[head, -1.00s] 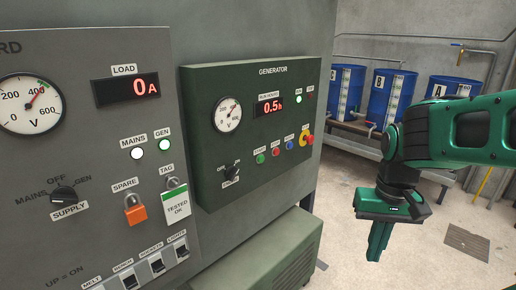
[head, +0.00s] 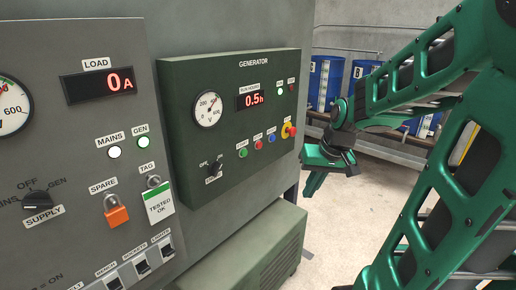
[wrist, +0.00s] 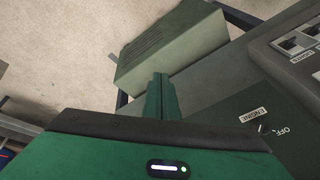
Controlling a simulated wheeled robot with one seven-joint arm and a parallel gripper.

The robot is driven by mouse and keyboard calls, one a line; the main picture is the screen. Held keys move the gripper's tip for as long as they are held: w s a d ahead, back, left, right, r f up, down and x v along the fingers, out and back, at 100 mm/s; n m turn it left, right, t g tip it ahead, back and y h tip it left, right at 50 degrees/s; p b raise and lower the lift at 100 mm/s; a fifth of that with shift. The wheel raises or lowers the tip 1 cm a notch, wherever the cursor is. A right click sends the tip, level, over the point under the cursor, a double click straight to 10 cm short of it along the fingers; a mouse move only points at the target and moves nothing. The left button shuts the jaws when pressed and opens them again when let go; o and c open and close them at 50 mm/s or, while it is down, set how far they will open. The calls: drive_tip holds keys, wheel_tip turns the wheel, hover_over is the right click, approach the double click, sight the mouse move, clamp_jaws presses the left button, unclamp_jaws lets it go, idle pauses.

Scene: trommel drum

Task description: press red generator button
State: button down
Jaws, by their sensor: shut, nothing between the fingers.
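The green generator panel (head: 180,150) is mounted on the grey cabinet in the head view. My gripper (head: 311,190) is shut and empty. In the head view it appears to the right of the panel, apart from the red button, with its fingers pointing down. In the wrist view the shut fingers (wrist: 161,95) show in the middle, with the engine switch (wrist: 264,128) to their right. The red button is not visible in the wrist view.
A green box (head: 255,255) stands on the floor below the panel. The switchboard (head: 75,160) is at left. Blue drums (head: 323,85) stand behind my arm.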

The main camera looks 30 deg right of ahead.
sight(259, 145)
drive_tip(key=w+d+r+t+y, duration=0.1)
drive_tip(key=w+d+t, duration=0.1)
drive_tip(key=w, duration=0.5)
drive_tip(key=w+d+r+t, duration=0.2)
drive_tip(key=w+t, duration=0.1)
drive_tip(key=w, duration=0.4)
drive_tip(key=shift+w+y, duration=0.3)
drive_tip(key=shift+y, duration=0.1)
drive_tip(key=shift+w, duration=0.15)
drive_tip(key=w+a, duration=0.3)
drive_tip(key=w, duration=0.5)
drive_tip(key=shift+w, duration=0.1)
idle(1.1)
drive_tip(key=shift+w+a, duration=0.1)
drive_tip(key=shift+w, duration=0.1)
